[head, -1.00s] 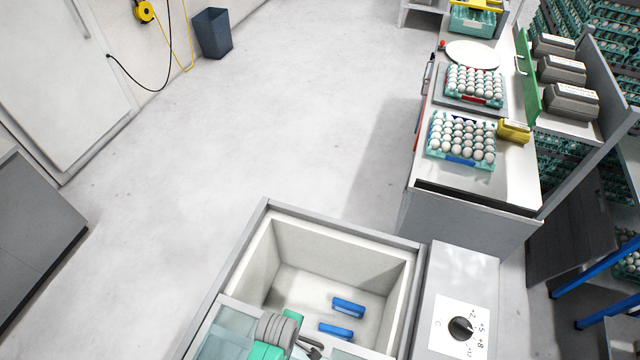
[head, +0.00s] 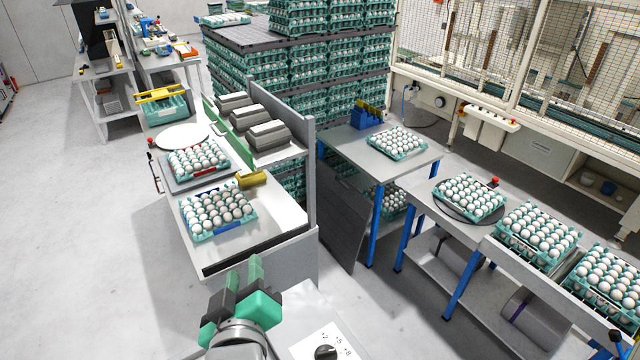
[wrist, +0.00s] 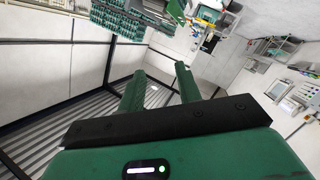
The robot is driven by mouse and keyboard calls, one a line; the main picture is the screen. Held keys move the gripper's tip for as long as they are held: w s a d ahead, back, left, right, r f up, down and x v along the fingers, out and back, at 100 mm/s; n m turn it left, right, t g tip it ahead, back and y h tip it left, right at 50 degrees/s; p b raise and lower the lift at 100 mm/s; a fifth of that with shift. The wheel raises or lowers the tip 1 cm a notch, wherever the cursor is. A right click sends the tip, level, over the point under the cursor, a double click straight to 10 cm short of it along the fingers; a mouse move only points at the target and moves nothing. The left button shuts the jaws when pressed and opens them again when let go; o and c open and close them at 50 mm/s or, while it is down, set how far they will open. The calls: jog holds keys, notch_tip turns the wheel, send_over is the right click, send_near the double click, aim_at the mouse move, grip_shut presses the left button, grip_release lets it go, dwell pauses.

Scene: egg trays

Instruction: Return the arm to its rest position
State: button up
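My gripper (head: 244,272) shows at the bottom of the head view, green and black, raised in front of the near end of the white workbench (head: 275,235). In the wrist view its two green fingers (wrist: 158,82) stand apart with a gap between them and nothing held. The fingers point up and away, clear of any surface. Part of my wrist shows below the gripper in the head view.
Egg trays (head: 216,212) sit on the workbench, and more stand on the blue-legged tables (head: 480,232) at right. A panel with a dial (head: 326,352) lies close to my gripper. Stacked egg trays (head: 300,70) fill the back. Open floor (head: 85,220) is at left.

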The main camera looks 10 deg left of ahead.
jog(key=s+d+r+m+t+h, duration=0.1)
jog(key=s+d+r+m+t, duration=0.2)
jog(key=r, duration=0.7)
jog(key=s+d+r+m+t+h, duration=0.1)
jog(key=s+d+r+m+t, duration=0.2)
jog(key=d+r, duration=0.5)
jog(key=s+d+r+m+t+h, duration=0.2)
jog(key=s+d+r+m+t, duration=0.1)
jog(key=r, duration=0.9)
jog(key=s+d+m, duration=0.1)
jog(key=s+d, duration=0.1)
jog(key=s, duration=0.1)
jog(key=shift+d+m+t, duration=0.3)
